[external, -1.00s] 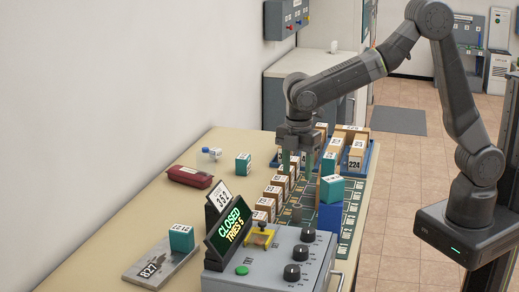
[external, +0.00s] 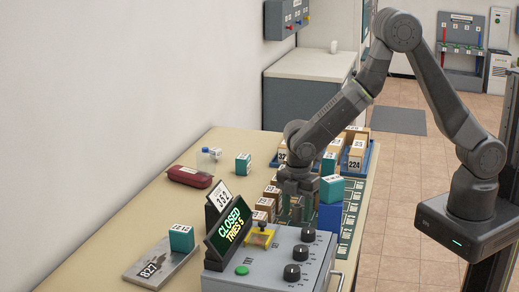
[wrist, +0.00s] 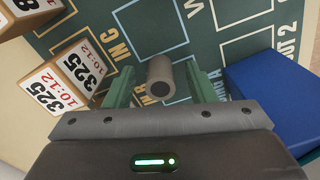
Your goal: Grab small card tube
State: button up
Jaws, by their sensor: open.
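The small card tube (wrist: 161,77) is a short grey-brown cylinder with a hollow end. In the wrist view it stands on the green printed mat (wrist: 232,52), between the two green fingers of my gripper (wrist: 160,82). The fingers are apart, with a gap on each side of the tube. In the external view my gripper (external: 296,208) is low over the mat, among the boxes, and the tube is not clearly visible there.
Brown numbered boxes (wrist: 60,85) stand close to the left of my gripper. A blue box (wrist: 272,92) is close on the right, with a teal box (external: 331,188) on top. The control panel (external: 270,262) with a CLOSED sign (external: 229,233) is in front.

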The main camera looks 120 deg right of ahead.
jog(key=c, duration=1.1)
jog(key=shift+o, duration=0.2)
